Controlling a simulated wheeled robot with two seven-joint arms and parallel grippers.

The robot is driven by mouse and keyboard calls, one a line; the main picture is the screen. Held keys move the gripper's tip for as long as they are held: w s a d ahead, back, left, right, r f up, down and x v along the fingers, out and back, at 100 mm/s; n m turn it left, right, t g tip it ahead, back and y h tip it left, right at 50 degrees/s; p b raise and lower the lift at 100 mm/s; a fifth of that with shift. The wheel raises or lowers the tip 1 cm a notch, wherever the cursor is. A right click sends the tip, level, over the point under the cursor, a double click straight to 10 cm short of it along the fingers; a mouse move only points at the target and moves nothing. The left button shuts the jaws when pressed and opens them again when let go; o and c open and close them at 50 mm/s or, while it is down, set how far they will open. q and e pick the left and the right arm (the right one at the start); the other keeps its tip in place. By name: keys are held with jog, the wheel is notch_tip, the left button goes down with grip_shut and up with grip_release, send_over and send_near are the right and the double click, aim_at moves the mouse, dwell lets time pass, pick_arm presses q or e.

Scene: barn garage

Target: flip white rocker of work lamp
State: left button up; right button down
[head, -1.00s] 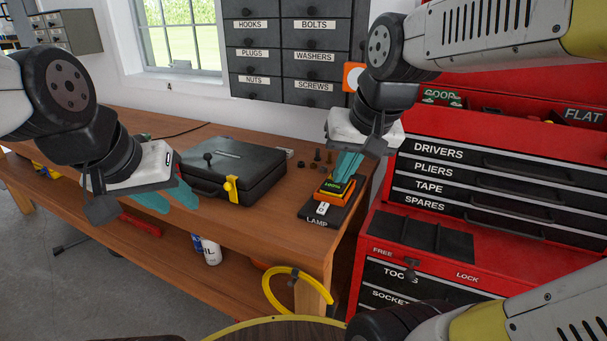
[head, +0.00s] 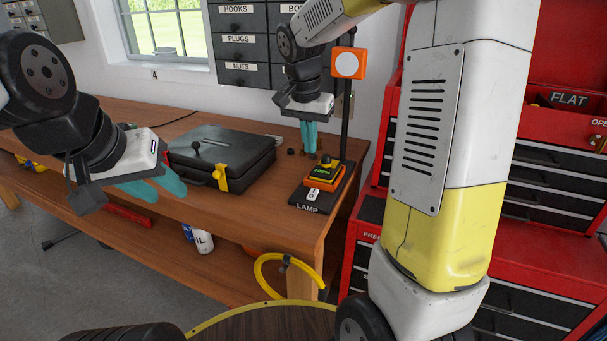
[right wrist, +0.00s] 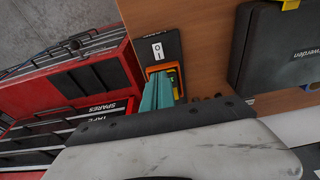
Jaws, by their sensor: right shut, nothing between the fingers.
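The work lamp's black base (head: 300,200), labelled LAMP, sits at the bench's right end. Its white rocker (head: 314,195) is at the front of the base and also shows, marked O and I, in the right wrist view (right wrist: 157,50). Behind the rocker is an orange-and-yellow switch box (head: 322,184). A post carries the orange lamp head (head: 348,64) with a white face. My right gripper (head: 310,150) is shut and empty, above the bench behind and left of the switch box. My left gripper (head: 165,193) is open and empty in front of the black case.
A black case (head: 220,155) with a yellow latch lies on the wooden bench (head: 250,215). Small dark parts lie near the lamp. Red tool chests (head: 550,215) stand at the right, partly hidden by my right arm. Drawers (head: 240,45) hang on the wall behind.

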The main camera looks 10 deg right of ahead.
aim_at(312, 195)
jog(key=x, duration=1.4)
jog(key=shift+w+d+f+g+y, duration=0.2)
jog(key=shift+f+g+y, duration=0.1)
jog(key=shift+f+g, duration=0.1)
jog(key=shift+s+a, duration=0.1)
jog(key=shift+s, duration=0.2)
jog(key=shift+s+a, duration=0.5)
jog(key=shift+s, duration=0.15)
